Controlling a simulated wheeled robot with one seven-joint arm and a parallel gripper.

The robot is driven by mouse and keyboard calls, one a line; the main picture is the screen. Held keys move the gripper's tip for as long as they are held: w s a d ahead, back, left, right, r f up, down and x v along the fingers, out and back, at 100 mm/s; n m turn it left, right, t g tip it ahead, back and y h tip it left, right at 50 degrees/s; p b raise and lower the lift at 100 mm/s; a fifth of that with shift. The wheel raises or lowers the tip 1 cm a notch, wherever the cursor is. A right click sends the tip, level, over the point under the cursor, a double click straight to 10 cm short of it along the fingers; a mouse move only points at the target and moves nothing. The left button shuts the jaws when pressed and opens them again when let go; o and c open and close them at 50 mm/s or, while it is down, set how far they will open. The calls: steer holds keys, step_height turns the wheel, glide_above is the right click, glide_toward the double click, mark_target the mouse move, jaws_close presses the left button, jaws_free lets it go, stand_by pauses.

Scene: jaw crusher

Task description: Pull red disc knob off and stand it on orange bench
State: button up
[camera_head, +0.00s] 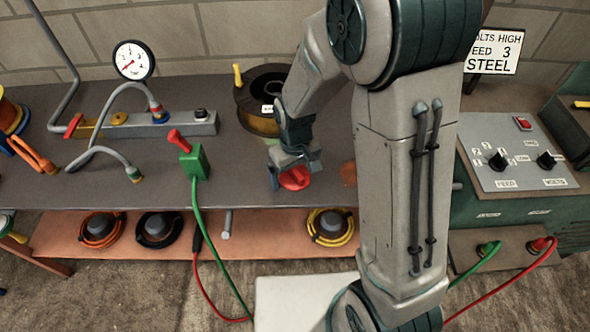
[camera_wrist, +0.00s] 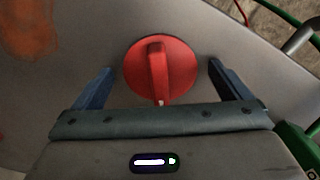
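The red disc knob (camera_wrist: 181,72) is a round disc with a raised bar grip across it. In the wrist view it lies between the two blue fingers of my gripper (camera_wrist: 158,85), with a gap on each side. My gripper (camera_head: 293,168) is open, and in the head view it is just above the knob (camera_head: 295,179), near the front edge of the grey bench top. I cannot tell what the knob is fixed to. The orange surface below the bench top is a lower shelf (camera_head: 275,238).
A green box with a red lever (camera_head: 194,163) stands left of my gripper, its green cable hanging over the edge. A dark spool (camera_head: 262,125) stands behind. An orange-brown patch (camera_wrist: 27,35) marks the bench top. A control panel (camera_head: 520,155) is at right.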

step_height(320, 180, up, 14)
steer(key=shift+p, duration=0.45)
steer(key=shift+f, duration=0.1)
steer(key=s+d+r+m+t+p, duration=0.1)
steer(key=s+d+r+m, duration=0.4)
steer(key=s+d, duration=0.7)
steer(key=shift+r+m+t+p, duration=0.35)
steer(key=shift+r+m+t, duration=0.05)
steer(key=shift+r+t, duration=0.5)
